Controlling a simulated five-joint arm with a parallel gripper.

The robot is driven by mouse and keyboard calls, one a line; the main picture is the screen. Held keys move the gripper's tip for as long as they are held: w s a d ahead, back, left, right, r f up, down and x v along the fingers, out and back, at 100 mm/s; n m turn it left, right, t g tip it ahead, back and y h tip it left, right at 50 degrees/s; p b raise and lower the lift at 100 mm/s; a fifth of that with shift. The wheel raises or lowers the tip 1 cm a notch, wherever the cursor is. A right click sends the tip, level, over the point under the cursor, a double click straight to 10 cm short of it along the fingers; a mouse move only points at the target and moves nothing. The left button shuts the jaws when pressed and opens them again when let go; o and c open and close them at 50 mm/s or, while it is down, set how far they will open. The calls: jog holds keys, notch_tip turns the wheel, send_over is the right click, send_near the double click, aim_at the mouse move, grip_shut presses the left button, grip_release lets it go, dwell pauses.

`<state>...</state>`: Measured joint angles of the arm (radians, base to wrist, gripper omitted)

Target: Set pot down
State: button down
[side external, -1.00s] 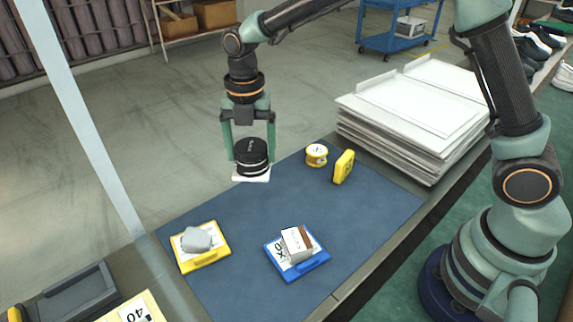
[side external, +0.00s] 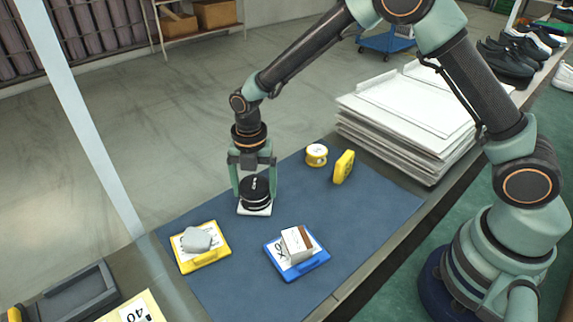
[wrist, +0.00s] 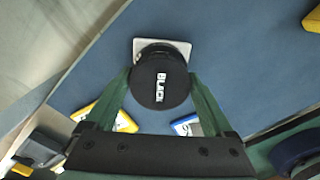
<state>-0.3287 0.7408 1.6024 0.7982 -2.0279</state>
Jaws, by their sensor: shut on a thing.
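The pot (side external: 255,189) is a round black pot with a dark lid; its lid reads "BLACK" in the wrist view (wrist: 160,85). A white square plate (side external: 255,210) shows directly under it, and also in the wrist view (wrist: 139,44). My gripper (side external: 256,192) points down and is shut on the pot, one finger on each side. The pot is upright over the back left part of the blue mat (side external: 350,221). I cannot tell whether the plate touches the mat.
A yellow tray with a grey lump (side external: 197,240) stands front left of the pot. A blue tray (side external: 298,268) with a small box (side external: 297,243) stands front right. A yellow tape roll (side external: 316,155) and a yellow disc-like item (side external: 344,167) stand right. White sheets (side external: 405,122) are stacked behind.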

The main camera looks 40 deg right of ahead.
aim_at(255, 184)
jog(key=shift+f, duration=0.1)
grip_release()
notch_tip(255, 184, up, 12)
jog(key=s+d+r+m+t, duration=0.3)
jog(key=s+d+r+m, duration=0.3)
jog(key=d+r+m, duration=0.45)
jog(key=s+d+m+t, duration=0.2)
jog(key=s+d+m, duration=0.2)
jog(key=s+m, duration=0.5)
jog(key=shift+s+d+f+m+t, duration=0.2)
jog(key=shift+s+d+m+t, duration=0.1)
jog(key=shift+m, duration=3.45)
